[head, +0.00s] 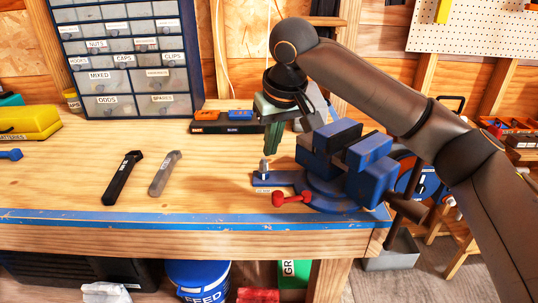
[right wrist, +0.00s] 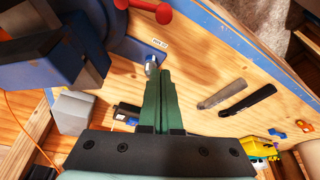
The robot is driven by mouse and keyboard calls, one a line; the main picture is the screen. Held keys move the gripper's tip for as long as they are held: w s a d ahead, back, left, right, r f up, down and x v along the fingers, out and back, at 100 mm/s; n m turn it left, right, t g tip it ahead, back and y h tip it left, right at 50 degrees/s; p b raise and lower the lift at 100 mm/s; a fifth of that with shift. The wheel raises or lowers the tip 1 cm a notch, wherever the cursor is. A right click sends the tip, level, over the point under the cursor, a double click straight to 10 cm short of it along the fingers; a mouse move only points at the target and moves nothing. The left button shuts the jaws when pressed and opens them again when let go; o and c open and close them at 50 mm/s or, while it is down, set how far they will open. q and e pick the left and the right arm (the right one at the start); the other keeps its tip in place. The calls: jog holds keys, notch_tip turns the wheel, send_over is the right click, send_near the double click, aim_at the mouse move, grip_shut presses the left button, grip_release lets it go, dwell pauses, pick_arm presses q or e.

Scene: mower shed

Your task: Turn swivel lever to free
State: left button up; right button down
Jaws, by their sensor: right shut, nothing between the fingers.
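The blue bench vise (head: 345,165) stands at the right front corner of the workbench. A red lever (head: 292,199) with a ball end sticks out leftward from its base, near the bench's front edge. In the right wrist view the red lever (right wrist: 150,9) is at the top, beyond the fingertips. My right gripper (head: 271,150) points down, left of the vise jaws, with its green fingers together and empty. In the right wrist view its fingertips (right wrist: 161,72) show close to a metal stud (right wrist: 152,63); I cannot tell if they touch. My left gripper is out of view.
A black tool (head: 123,177) and a grey tool (head: 164,173) lie on the bench to the left. A drawer cabinet (head: 128,105) and a dark tray (head: 228,127) are at the back. The bench (head: 215,190) is clear between the grey tool and the vise.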

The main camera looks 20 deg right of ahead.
jog(key=x, duration=0.9)
jog(key=shift+s, duration=0.15)
jog(key=s, duration=0.2)
jog(key=shift+s+d, duration=0.2)
jog(key=shift+s, duration=0.1)
jog(key=shift+s+b, duration=0.3)
jog(key=shift+s, duration=0.3)
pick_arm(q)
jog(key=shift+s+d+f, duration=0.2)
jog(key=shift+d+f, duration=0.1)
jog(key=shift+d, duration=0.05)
